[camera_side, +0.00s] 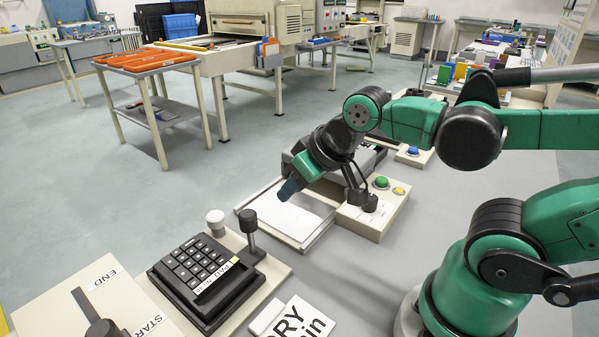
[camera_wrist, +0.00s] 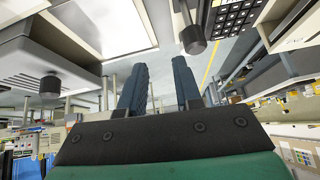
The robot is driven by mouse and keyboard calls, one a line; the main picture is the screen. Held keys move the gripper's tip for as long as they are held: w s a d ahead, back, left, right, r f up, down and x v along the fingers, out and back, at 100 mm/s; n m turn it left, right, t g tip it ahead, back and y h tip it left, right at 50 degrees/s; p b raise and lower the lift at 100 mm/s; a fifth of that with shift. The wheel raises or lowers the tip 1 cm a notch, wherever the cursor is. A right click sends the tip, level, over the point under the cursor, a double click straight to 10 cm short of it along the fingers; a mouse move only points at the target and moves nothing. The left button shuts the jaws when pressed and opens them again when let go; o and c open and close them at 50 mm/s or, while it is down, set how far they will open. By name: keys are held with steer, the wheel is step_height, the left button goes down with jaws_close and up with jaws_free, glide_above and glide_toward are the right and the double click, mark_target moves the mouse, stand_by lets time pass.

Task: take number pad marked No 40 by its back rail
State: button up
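The number pad (camera_side: 232,288) is black with rows of square keys and a pale label strip. I read "PAD" on the strip; the small number after it is hard to make out. It sits on a cream base at the lower left in the side view. Part of its keys also shows upside down at the upper right of the wrist view (camera_wrist: 236,18). I cannot clearly make out its back rail. My gripper (camera_side: 288,190) is up and to the right of the pad, apart from it. In the wrist view its blue fingers (camera_wrist: 160,78) stand apart with nothing between them.
A black-knobbed post (camera_side: 249,222) and a white knob (camera_side: 215,217) stand beside the pad. A white plate in a frame (camera_side: 290,218) lies below my gripper. A button box (camera_side: 376,211) is right of it. A "DRY" sign (camera_side: 302,321) and a START/END lever panel (camera_side: 65,290) flank the pad.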

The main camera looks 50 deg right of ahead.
steer(key=w+a+f+m+g, duration=0.2)
steer(key=a+m+g, duration=0.2)
steer(key=a+m, duration=0.4)
steer(key=m+g, duration=0.2)
steer(key=m, duration=0.6)
glide_above(227, 292)
steer(key=f, duration=0.3)
steer(key=shift+w+d, duration=0.1)
steer(key=shift+d, duration=0.2)
steer(key=shift+a+f+m+g, duration=0.35)
steer(key=shift+f+m+g, duration=0.05)
steer(key=shift+m, duration=0.3)
steer(key=shift+f, duration=2.6)
jaws_close()
